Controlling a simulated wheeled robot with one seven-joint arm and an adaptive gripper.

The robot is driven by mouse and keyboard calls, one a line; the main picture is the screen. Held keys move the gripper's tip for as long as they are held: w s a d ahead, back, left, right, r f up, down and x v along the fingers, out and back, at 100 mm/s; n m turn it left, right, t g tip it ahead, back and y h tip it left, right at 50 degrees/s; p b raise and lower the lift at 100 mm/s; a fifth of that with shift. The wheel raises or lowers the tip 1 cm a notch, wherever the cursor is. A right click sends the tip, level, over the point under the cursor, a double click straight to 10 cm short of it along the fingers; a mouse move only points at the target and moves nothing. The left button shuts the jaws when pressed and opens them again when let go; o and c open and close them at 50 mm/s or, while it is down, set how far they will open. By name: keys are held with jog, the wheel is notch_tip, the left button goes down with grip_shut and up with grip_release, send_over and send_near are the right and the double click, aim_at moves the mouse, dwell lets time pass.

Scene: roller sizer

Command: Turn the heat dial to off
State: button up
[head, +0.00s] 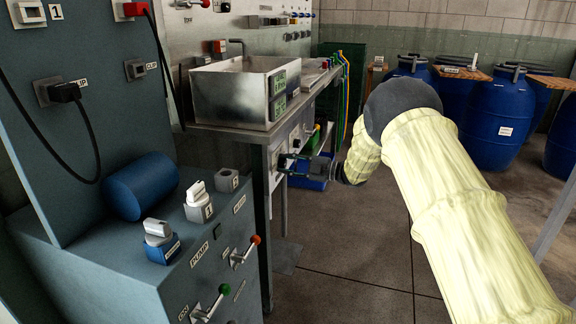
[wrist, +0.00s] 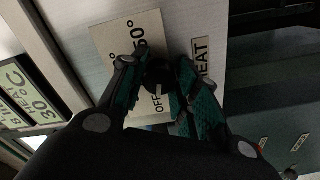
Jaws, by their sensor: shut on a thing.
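The dark heat dial (wrist: 158,76) sits on a pale scale plate (wrist: 112,45) in the wrist view. The plate reads "OFF" close below the dial and "50°" above it. A short pale mark on the dial points down towards "OFF"; I cannot tell whether it lines up exactly. My gripper (wrist: 160,70) is shut on the dial, with one green-padded finger on each side. A "HEAT" label (wrist: 203,61) is right of the dial. In the head view my gripper (head: 285,166) is at the bench's front panel, and the dial is too small to make out.
A metal basin (head: 228,95) stands on the bench above my gripper. Its display (wrist: 25,92) reads 30°C. A blue-grey cabinet (head: 130,250) with levers is at the left front. Blue barrels (head: 497,118) stand at the back right. Floor between is clear.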

jog(key=o, duration=1)
jog(key=v, duration=1.2)
